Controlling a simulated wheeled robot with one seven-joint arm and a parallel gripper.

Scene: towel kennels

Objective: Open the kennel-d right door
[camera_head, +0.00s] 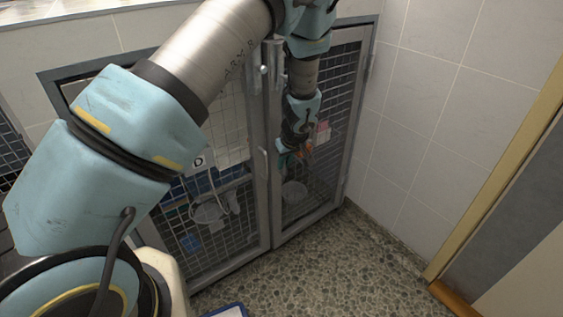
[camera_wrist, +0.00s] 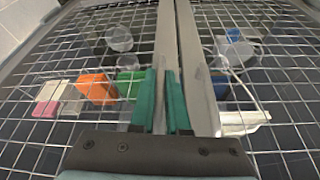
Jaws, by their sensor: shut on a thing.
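The kennel-d right door (camera_head: 333,135) is a grey-framed wire mesh panel beside the tiled wall. It looks shut or nearly so, level with the left door (camera_head: 259,210), which carries a "D" label (camera_head: 198,161). My gripper (camera_head: 285,153) is at the right door's inner upright, near mid-height. In the wrist view its green fingers (camera_wrist: 160,103) close on a narrow part at that upright, which seems to be the right door's handle. The fingers hide most of it. The left door's vertical handle (camera_head: 265,165) shows just left of my gripper.
Behind the mesh are bowls (camera_head: 293,192), an orange block (camera_wrist: 96,88) and a pink and white item (camera_wrist: 52,93). The tiled wall (camera_head: 430,110) stands close on the right. Speckled floor (camera_head: 315,255) before the doors is clear, except for a blue-edged item (camera_head: 228,311) at the bottom.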

